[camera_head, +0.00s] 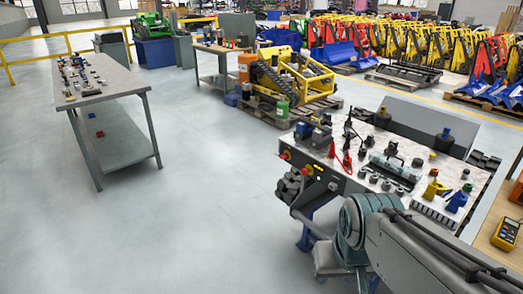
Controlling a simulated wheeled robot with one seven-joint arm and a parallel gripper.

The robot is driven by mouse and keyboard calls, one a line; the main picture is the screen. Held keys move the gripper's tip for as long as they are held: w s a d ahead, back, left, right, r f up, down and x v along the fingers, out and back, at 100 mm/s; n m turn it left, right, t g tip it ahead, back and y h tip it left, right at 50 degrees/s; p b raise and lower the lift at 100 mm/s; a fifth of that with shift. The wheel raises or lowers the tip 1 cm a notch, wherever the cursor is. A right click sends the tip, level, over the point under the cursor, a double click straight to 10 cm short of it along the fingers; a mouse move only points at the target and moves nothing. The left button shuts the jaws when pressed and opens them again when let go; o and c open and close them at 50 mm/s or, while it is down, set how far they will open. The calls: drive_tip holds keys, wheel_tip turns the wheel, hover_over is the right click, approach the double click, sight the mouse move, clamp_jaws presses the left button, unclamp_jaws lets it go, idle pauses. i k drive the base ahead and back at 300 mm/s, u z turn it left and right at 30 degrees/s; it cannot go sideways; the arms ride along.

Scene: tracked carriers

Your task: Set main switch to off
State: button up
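A dark control panel (325,176) runs along the near left side of the cluttered bench at the right. A red knob on yellow (285,156) is at its left end, and a second red and yellow control (308,170) is beside it. I cannot tell which one is the main switch, nor its set position. A small lit yellow strip and a pale round knob (318,179) are just right of them. My arm comes in from the bottom right, and its grey joint is in front of the panel's lower part.
The bench top (370,190) carries tools and parts. A grey table (108,95) with small parts stands at the left. A yellow tracked machine (290,78) sits on a pallet behind. A wooden table (490,245) with a yellow meter is at the far right. The floor at centre left is clear.

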sight(283, 157)
drive_tip(key=u, duration=0.5)
drive_tip(key=i, duration=2.25)
drive_tip(key=z, duration=0.5)
